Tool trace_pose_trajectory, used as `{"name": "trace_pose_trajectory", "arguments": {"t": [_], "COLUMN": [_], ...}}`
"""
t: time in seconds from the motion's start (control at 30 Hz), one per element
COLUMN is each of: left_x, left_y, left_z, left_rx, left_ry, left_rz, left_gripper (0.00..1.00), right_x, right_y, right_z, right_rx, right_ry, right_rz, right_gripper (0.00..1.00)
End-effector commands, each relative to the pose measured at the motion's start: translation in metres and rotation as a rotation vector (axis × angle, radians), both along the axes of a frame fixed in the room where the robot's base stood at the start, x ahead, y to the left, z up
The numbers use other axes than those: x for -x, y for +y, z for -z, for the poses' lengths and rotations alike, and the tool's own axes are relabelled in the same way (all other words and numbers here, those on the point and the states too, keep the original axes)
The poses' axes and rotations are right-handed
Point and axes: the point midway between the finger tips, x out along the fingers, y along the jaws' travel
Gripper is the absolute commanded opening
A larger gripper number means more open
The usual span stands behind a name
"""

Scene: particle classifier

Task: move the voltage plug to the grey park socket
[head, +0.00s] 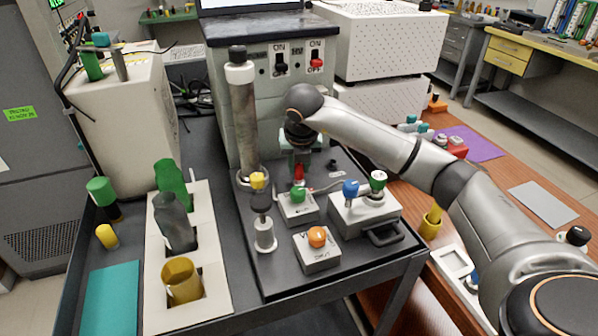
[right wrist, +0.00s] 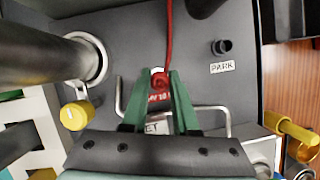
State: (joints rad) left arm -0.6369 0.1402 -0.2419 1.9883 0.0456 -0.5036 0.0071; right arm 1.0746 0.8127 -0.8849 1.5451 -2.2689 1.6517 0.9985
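The voltage plug (right wrist: 159,82) is red with a red cable running up from it. In the head view the red plug (head: 299,173) shows just below my right gripper (head: 298,153). In the right wrist view the green fingers of that gripper (right wrist: 158,76) stand open on either side of the plug, with small gaps. Part of the plug's base is hidden. The park socket (right wrist: 222,46) is a short dark grey cylinder above a PARK label, right of the plug. It also shows in the head view (head: 333,164). My left gripper is not in view.
Boxes with a green knob (head: 298,194), an orange knob (head: 317,237) and a blue knob (head: 351,188) stand in front of the plug. A tall metal column (head: 243,120) rises at left. The panel between plug and park socket is clear.

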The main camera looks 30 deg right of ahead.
Motion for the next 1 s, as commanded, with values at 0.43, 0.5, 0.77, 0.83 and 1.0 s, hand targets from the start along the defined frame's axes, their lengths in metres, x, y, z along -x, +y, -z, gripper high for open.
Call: {"name": "trace_pose_trajectory", "arguments": {"t": [0.43,0.5,0.77,0.83,1.0], "left_x": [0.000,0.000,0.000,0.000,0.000], "left_y": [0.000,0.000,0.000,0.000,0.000], "left_z": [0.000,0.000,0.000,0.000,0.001], "left_rx": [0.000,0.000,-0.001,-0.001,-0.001], "left_ry": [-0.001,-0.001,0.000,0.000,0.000], "left_rz": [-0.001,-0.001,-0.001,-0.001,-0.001], "left_gripper": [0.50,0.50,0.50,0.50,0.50], "right_x": [0.000,0.000,0.000,-0.001,-0.001], "right_y": [0.000,0.000,0.000,0.000,0.000], "right_z": [0.000,-0.001,-0.004,-0.008,-0.031], "right_rx": [0.000,0.000,0.000,-0.001,-0.001], "right_ry": [0.000,-0.001,-0.002,-0.004,-0.006], "right_rz": [0.000,0.000,0.001,0.000,0.001], "right_gripper": [0.00,0.00,0.00,0.00,0.00]}}
